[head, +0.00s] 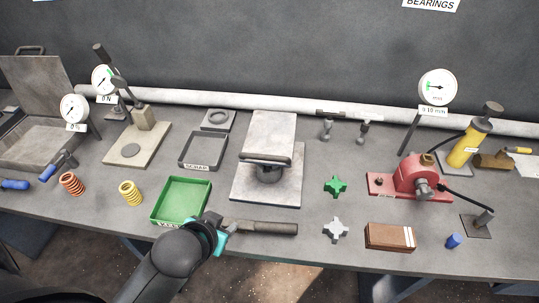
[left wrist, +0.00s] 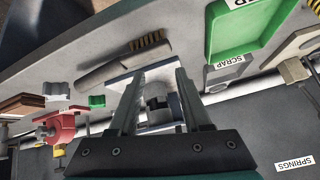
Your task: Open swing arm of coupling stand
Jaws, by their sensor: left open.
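A grey stand that I take to be the coupling stand stands at the middle of the bench, with a flat base plate (head: 283,193), a short dark round post (head: 268,174) and a tilted grey slab (head: 272,127) above it. I cannot tell for sure which part is the swing arm. My left gripper (head: 217,232) is at the bench's front edge, left of and nearer than the stand; its fingertips are hard to see there. In the left wrist view the open gripper (left wrist: 161,73) has a grey cylinder (left wrist: 156,97) showing between its fingers, apart from them. My right gripper is not in view.
A brush (head: 265,228) lies just right of my left gripper. A green tray (head: 181,221) lies behind and left of it, with a dark scrap tray (head: 185,161) farther back. Green (head: 335,186) and grey (head: 335,230) star knobs and a red pump (head: 417,178) stand to the right.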

